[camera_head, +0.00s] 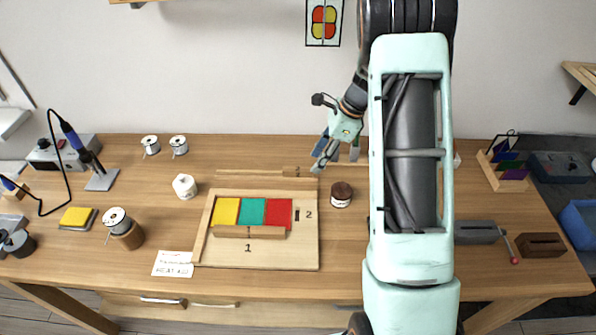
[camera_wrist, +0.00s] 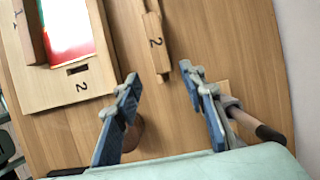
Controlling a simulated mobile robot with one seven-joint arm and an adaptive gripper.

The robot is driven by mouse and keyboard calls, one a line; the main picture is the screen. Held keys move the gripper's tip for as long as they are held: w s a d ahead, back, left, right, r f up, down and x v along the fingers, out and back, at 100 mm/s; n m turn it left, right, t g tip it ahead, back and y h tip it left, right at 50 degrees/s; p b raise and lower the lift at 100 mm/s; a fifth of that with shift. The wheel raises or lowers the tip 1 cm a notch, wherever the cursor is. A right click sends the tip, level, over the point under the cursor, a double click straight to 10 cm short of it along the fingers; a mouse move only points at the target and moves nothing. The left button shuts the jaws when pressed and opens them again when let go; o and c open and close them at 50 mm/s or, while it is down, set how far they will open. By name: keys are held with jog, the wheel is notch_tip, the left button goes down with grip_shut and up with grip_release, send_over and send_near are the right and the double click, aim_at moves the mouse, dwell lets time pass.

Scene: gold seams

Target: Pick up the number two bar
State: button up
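The number two bar (camera_head: 255,174) is a long wooden strip lying on the table behind the tray. Its raised block marked 2 is at its right end, and it also shows in the wrist view (camera_wrist: 152,25), running from the top edge to near the fingertips. My gripper (camera_head: 336,164) is open, just right of that end in the head view. In the wrist view my gripper (camera_wrist: 160,75) has its blue fingers spread wide, with the bar's near end between the fingertips. I see no contact; the height gap is hard to tell.
The wooden tray (camera_head: 290,258) holds yellow, teal and red panels and the number one bar (camera_head: 248,232); a slot marked 2 is at its right. A dark jar (camera_head: 341,195) stands close in front of my gripper. A white pot (camera_head: 185,186) is left.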

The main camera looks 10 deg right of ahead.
aim_at(308, 169)
jog(key=shift+w+p+x, duration=0.2)
jog(key=shift+p+x, duration=0.25)
jog(key=shift+x, duration=2.15)
jog(key=shift+a+r, duration=0.1)
jog(key=shift+a, duration=0.1)
grip_shut()
